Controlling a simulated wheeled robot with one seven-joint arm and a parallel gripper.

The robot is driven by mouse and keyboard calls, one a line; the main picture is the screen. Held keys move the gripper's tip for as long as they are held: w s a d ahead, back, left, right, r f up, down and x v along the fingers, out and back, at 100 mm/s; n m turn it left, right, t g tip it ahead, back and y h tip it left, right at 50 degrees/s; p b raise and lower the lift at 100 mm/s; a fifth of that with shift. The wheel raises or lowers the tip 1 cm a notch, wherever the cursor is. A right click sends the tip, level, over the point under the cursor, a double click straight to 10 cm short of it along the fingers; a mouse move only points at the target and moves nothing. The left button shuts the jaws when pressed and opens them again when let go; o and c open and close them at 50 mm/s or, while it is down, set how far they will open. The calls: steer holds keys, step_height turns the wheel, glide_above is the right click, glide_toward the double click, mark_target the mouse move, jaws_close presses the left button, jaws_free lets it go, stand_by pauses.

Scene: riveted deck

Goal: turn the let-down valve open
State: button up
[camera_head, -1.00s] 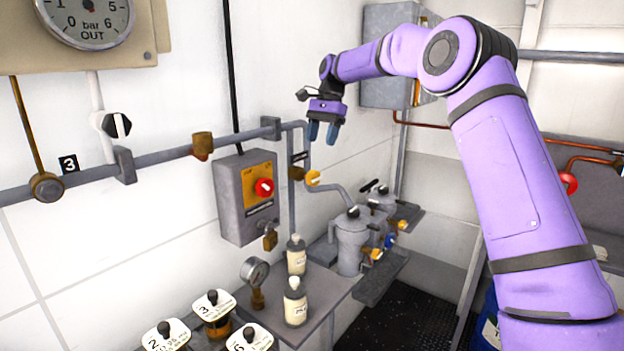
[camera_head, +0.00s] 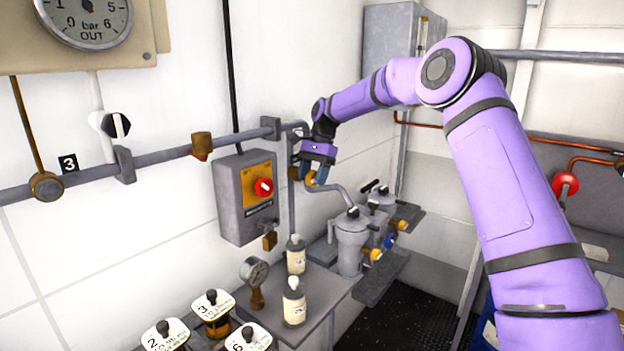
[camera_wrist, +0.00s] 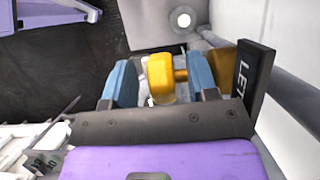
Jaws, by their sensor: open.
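The let-down valve has a yellow knob (camera_wrist: 161,80) on a brass-coloured body, beside a dark plate (camera_wrist: 253,75) whose visible letters read "LET". In the head view the yellow knob (camera_head: 311,178) sits on the grey pipe by the wall, partly hidden by my gripper (camera_head: 317,170). In the wrist view my gripper (camera_wrist: 161,75) is open, with one blue finger on each side of the knob. A gap shows on the left of the knob; contact on the right is unclear.
A grey switch box (camera_head: 231,205) with a red knob (camera_head: 263,188) is on the wall to the left. Below stand two bottles (camera_head: 294,302), a small gauge (camera_head: 254,271) and grey filter housings (camera_head: 352,240). A grey pipe (camera_head: 165,157) runs along the wall.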

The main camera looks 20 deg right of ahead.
steer(key=shift+s+a+f, duration=0.1)
steer(key=shift+s+f, duration=0.05)
steer(key=shift+f, duration=0.25)
steer(key=c, duration=0.9)
